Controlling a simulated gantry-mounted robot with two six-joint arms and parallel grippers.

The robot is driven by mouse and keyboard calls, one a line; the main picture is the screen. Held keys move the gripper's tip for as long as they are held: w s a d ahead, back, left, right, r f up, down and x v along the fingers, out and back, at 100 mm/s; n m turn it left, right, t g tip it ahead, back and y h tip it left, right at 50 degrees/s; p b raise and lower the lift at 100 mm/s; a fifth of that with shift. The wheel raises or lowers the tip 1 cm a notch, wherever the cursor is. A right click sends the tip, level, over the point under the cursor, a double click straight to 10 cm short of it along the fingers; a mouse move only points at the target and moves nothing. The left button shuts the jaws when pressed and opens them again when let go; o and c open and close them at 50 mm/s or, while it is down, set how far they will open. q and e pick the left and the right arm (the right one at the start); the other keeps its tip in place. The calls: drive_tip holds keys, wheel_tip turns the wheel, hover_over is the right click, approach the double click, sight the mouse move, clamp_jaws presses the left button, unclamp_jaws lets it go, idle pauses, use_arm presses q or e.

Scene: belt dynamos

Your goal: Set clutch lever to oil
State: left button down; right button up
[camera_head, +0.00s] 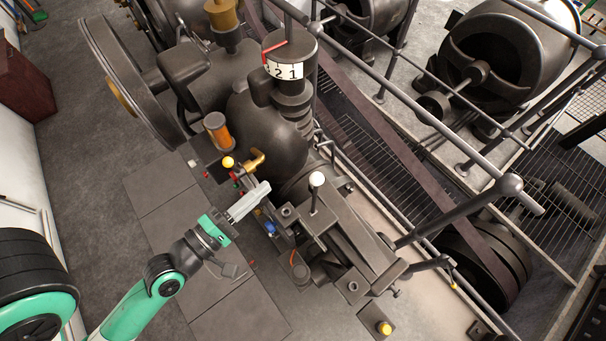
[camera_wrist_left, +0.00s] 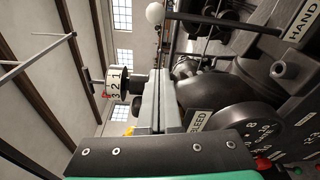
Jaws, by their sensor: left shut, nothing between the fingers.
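A lever with a white ball knob (camera_head: 316,179) stands up from the machine to the right of my left gripper; its ball also shows at the top of the left wrist view (camera_wrist_left: 155,13). A lever with a yellow ball knob (camera_head: 228,162) stands left of and beyond the gripper. I cannot tell which is the clutch lever, and no oil label is readable. My left gripper (camera_head: 264,187) is shut and empty, its fingers together beside the machine's control side, apart from the white knob. In the left wrist view its fingers (camera_wrist_left: 160,85) point up the picture. My right gripper is out of view.
A BLEED plate (camera_wrist_left: 199,121) and a HAND plate (camera_wrist_left: 303,22) show in the left wrist view. A numbered drum (camera_head: 288,68) tops the machine. A metal railing (camera_head: 420,130) runs behind it. Open floor (camera_head: 90,150) lies to the left.

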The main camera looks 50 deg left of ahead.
use_arm(q)
drive_tip(key=w+d, duration=0.2)
drive_tip(key=w, duration=0.7)
drive_tip(key=shift+w+r+p, duration=0.15)
drive_tip(key=shift+r+p, duration=0.1)
drive_tip(key=shift+p, duration=0.1)
drive_tip(key=shift+w, duration=0.1)
idle(0.4)
